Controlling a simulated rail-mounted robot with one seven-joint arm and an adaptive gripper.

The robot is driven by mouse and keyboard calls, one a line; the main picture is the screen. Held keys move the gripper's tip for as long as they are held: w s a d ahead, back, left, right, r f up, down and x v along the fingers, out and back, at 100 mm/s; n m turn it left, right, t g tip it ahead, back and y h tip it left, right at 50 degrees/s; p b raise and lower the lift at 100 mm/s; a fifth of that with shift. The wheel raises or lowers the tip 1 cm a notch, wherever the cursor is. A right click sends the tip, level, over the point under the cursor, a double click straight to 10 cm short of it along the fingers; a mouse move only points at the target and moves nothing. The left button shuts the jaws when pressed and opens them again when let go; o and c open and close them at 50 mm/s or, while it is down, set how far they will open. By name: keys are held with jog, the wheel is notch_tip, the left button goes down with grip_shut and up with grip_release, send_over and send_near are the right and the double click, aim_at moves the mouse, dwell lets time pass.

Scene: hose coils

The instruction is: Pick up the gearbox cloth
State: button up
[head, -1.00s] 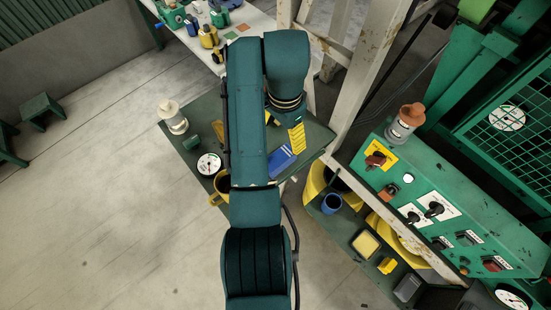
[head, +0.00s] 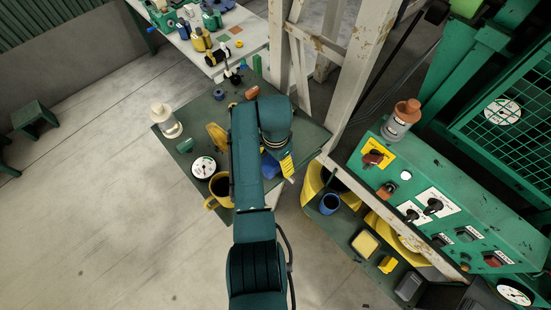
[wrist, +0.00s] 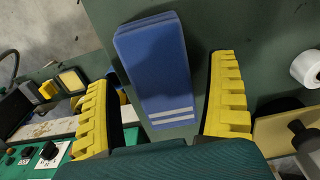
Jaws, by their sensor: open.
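A folded blue cloth with two white stripes, which I take as the gearbox cloth (wrist: 160,65), lies on the dark green table top (wrist: 235,20) in the wrist view. My gripper (wrist: 160,70) is open, with one yellow ridged finger on each side of the cloth. Its striped end is nearest my palm. I cannot tell whether the fingers touch it or how high they are. In the head view, part of the blue cloth (head: 269,166) shows beside my arm. My gripper (head: 287,166) is partly hidden there, with one yellow finger visible.
The table also holds a round gauge (head: 204,168), a yellow mug (head: 212,203), a clear jar (head: 166,122) and an orange object (head: 252,92). A pale steel post (head: 353,80) and a green control panel (head: 450,205) stand to the right.

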jog(key=c, duration=1.3)
notch_tip(320, 180, up, 10)
jog(key=shift+r+b, duration=0.1)
jog(key=shift+b, duration=0.65)
jog(key=o, duration=0.5)
jog(key=c, duration=0.3)
jog(key=shift+c, duration=0.2)
